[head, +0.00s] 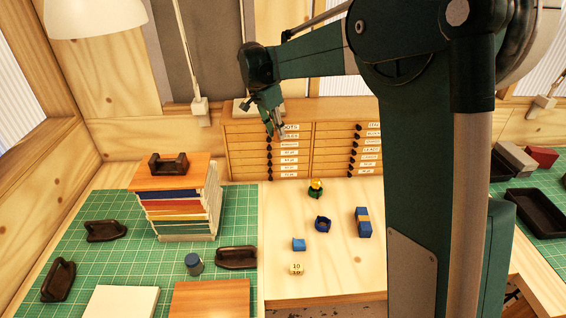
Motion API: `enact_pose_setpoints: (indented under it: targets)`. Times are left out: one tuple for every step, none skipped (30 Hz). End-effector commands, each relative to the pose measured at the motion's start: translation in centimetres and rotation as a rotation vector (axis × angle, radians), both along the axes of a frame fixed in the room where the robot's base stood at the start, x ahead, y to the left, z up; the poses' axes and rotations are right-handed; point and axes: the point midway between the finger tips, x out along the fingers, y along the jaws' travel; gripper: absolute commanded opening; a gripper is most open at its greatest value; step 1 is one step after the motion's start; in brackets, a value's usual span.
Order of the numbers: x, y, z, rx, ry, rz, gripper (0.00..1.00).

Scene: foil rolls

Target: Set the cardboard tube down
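My gripper (275,126) is at the end of my dark green arm, pointing down in front of the upper part of the wooden drawer cabinet (240,150). It is above the bench surface and small in view. I cannot make out a cardboard tube for certain. A small brownish patch shows by the fingertips, but it blends with the cabinet front behind. Whether the fingers are open or shut on something cannot be told.
On the pale bench (285,225) are a yellow-topped green figure (316,187), a blue ring (322,224), a blue block (299,244), a blue box (363,222) and a numbered die (296,269). A stack of boards (182,213) stands on the green mat (130,260). A black tray (535,211) lies right.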

Motion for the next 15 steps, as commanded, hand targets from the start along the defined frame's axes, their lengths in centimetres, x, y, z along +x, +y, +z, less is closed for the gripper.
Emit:
enact_pose_setpoints:
  targets:
    - [-0.2, 0.0, -0.3, 0.000, 0.000, -0.002, 0.14]
    - [-0.3, -0.1, -0.5, 0.000, 0.000, -0.004, 0.14]
    - [-0.5, -0.1, -0.9, 0.000, 0.000, -0.007, 0.14]
    - [-0.7, -0.2, -1.3, 0.000, 0.000, -0.010, 0.14]
    - [-1.0, -0.2, -1.7, 0.000, 0.000, -0.014, 0.14]
    - [-1.3, -0.3, -2.3, 0.000, 0.000, -0.019, 0.14]
    - [-1.6, -0.4, -2.7, 0.000, 0.000, -0.023, 0.14]
    - [-2.0, -0.5, -3.3, 0.001, 0.000, -0.028, 0.14]
    - [-2.5, -0.7, -4.1, 0.001, 0.000, -0.035, 0.14]
    - [-2.9, -0.8, -4.7, 0.001, 0.000, -0.042, 0.14]
    - [-3.4, -0.9, -5.4, 0.001, 0.000, -0.048, 0.14]
    - [-4.0, -1.1, -6.3, 0.001, 0.000, -0.056, 0.14]
    - [-4.6, -1.2, -7.1, 0.001, 0.001, -0.064, 0.14]
    - [-5.1, -1.4, -7.8, 0.001, 0.001, -0.071, 0.14]
    - [-5.8, -1.6, -8.8, 0.001, 0.001, -0.081, 0.14]
